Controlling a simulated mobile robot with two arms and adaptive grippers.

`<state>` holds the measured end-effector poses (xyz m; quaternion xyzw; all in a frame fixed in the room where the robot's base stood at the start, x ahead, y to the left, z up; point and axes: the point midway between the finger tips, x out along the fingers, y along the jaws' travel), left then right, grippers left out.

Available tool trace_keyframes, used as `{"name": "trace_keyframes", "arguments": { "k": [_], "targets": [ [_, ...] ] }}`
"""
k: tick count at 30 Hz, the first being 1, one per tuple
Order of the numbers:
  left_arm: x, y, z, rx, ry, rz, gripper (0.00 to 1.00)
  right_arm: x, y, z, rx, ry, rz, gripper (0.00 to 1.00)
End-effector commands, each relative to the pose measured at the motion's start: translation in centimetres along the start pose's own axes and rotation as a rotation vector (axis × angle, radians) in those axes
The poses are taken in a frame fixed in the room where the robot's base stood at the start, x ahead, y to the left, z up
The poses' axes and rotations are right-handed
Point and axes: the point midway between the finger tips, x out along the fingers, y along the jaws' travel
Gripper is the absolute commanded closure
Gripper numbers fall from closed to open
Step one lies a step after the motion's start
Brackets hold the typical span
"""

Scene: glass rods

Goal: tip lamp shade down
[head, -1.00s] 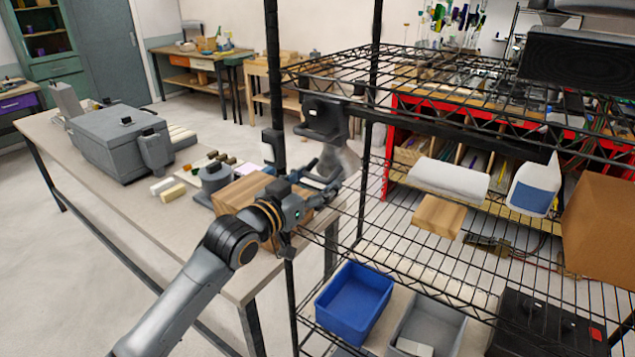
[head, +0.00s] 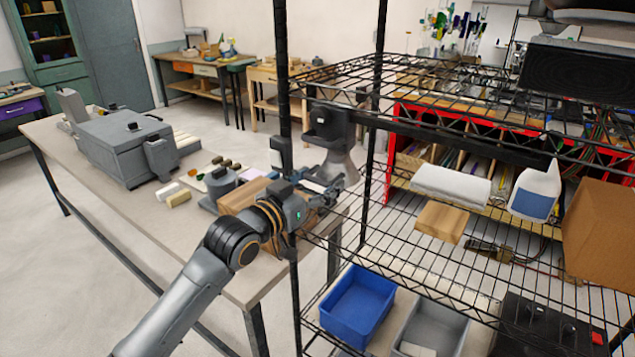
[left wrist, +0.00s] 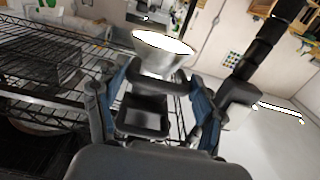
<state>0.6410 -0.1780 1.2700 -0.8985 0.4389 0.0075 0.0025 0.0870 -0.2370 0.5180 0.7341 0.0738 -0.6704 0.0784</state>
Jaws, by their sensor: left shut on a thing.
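The lamp shade (head: 340,163) is a grey cone hanging below a dark box-shaped lamp mount (head: 326,122) on the front post of the wire rack. Its wide end faces mostly down. In the left wrist view the shade (left wrist: 160,52) shows a bright lit opening, beyond the dark mount. My left gripper (head: 328,187) is at the shade's lower edge, shut on the shade. The exact contact is partly hidden by the fingers. In the left wrist view my two blue-grey fingers stand on either side of the mount and shade. My right gripper is not in view.
The wire rack post (head: 284,80) stands close beside my left wrist. A blue bin (head: 356,303) is on the lower shelf.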

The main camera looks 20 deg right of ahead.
Motion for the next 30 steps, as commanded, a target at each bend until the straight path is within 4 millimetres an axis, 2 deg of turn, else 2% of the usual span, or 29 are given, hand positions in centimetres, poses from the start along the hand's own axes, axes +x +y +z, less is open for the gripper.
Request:
{"name": "trace_keyframes", "arguments": {
  "k": [1, 7, 8, 11, 23, 26, 30],
  "targets": [
    [-0.1, 0.0, -1.6, 0.005, 0.032, 0.001, 0.88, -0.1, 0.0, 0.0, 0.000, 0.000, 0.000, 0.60],
    [-0.1, 0.0, -1.6, 0.005, 0.033, 0.001, 0.88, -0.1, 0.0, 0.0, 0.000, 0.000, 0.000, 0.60],
    [-0.1, 0.0, -1.6, 0.005, 0.033, 0.001, 0.29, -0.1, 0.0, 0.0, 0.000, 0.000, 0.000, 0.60],
    [-0.1, 0.0, -1.5, 0.005, 0.030, 0.001, 0.10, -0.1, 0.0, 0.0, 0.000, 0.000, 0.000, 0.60],
    [-0.2, -0.1, -0.7, 0.002, 0.017, 0.000, 0.10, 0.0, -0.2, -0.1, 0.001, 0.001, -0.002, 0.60],
    [-1.0, -0.1, -0.6, 0.002, 0.016, 0.000, 0.10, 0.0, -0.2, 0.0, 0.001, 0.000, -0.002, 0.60],
    [-3.1, -0.2, -0.6, 0.002, 0.017, -0.002, 0.10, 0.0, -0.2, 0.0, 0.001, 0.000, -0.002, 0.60]
  ]
}}
